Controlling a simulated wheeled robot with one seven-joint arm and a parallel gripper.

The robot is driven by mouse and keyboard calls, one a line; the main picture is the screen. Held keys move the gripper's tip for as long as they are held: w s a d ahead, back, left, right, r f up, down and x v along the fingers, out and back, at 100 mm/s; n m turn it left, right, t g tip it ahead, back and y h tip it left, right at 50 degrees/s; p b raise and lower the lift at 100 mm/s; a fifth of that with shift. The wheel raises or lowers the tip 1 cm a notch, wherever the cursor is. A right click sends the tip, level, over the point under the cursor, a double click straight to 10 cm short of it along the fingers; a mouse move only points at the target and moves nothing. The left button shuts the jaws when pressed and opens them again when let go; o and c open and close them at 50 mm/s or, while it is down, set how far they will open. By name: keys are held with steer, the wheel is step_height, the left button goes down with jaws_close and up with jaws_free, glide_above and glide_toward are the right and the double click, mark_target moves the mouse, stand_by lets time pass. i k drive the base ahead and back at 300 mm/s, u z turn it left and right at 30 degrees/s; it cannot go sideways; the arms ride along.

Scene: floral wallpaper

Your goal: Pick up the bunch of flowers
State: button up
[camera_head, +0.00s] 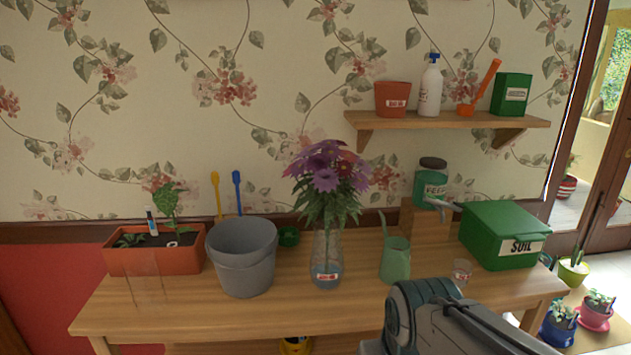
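The bunch of flowers (326,172) has purple and pinkish-red blooms with long green leaves. It stands upright in a clear glass vase (327,262) near the middle of the wooden table. The vase has a small label low on it and blue at its base. A dark grey and teal part of my own arm shows at the bottom right, in front of the table. My gripper's fingers are not in view, and nothing touches the flowers.
A grey bucket (242,255) stands just left of the vase; an orange planter (155,254) is further left. A green watering can (395,259), a small clear cup (461,272) and a green soil box (503,235) are right. A wall shelf (447,119) overhangs at upper right.

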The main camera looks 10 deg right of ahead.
mark_target(326, 195)
steer(key=u, duration=1.3)
steer(key=k, duration=0.5)
steer(key=z, duration=1.6)
steer(key=i, duration=1.1)
steer(key=u, duration=1.95)
